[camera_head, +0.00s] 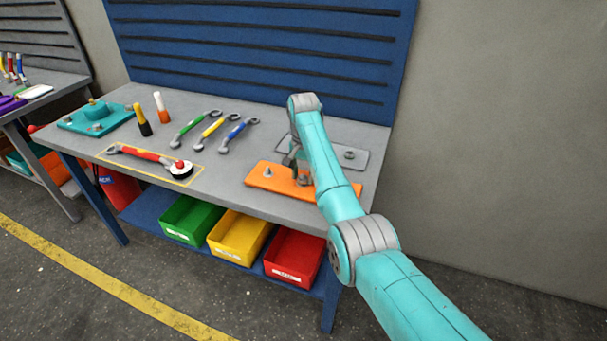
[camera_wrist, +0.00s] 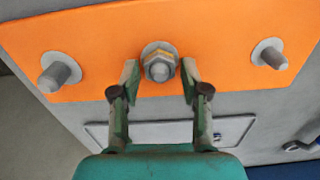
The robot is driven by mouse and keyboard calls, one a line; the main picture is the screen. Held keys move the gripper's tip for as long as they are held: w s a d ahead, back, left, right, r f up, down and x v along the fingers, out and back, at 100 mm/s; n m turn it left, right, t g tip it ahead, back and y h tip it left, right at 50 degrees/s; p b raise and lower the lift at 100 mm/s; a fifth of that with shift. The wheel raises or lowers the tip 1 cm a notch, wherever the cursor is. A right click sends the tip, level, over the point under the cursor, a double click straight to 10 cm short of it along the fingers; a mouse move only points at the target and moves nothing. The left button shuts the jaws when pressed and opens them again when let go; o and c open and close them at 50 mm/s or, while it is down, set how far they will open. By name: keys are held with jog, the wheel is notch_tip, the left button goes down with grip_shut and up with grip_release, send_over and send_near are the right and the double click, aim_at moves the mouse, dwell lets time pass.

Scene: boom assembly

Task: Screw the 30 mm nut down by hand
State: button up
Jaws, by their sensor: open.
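The nut (camera_wrist: 159,68) sits on a washer on the middle stud of the orange plate (camera_wrist: 95,36). My gripper (camera_wrist: 159,76) is open in the wrist view, with one fingertip to each side of the nut and small gaps showing. Two more studs with washers stand on the plate, a left stud (camera_wrist: 56,76) and a right stud (camera_wrist: 271,56); I see no nut on either. In the head view the orange plate (camera_head: 259,178) lies at the table's right front, and my gripper (camera_head: 302,180) is over its middle, hiding the nut there.
A grey plate (camera_head: 362,153) with a nut lies behind the orange plate. A red ratchet wrench (camera_head: 150,156) and several coloured spanners (camera_head: 212,129) lie to the left. Green, yellow and red bins (camera_head: 240,233) stand on the shelf below. A blue panel (camera_head: 260,45) rises behind the table.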

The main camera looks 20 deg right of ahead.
jog(key=n, duration=0.6)
jog(key=shift+a+n, duration=0.1)
jog(key=shift+n, duration=0.3)
jog(key=n, duration=0.5)
jog(key=shift+a+n, duration=0.1)
jog(key=shift+n, duration=0.3)
grip_shut()
jog(key=m, duration=0.4)
jog(key=shift+m, duration=1)
jog(key=m, duration=0.2)
jog(key=shift+d+m, duration=0.2)
jog(key=shift+m, duration=0.2)
jog(key=m, duration=0.3)
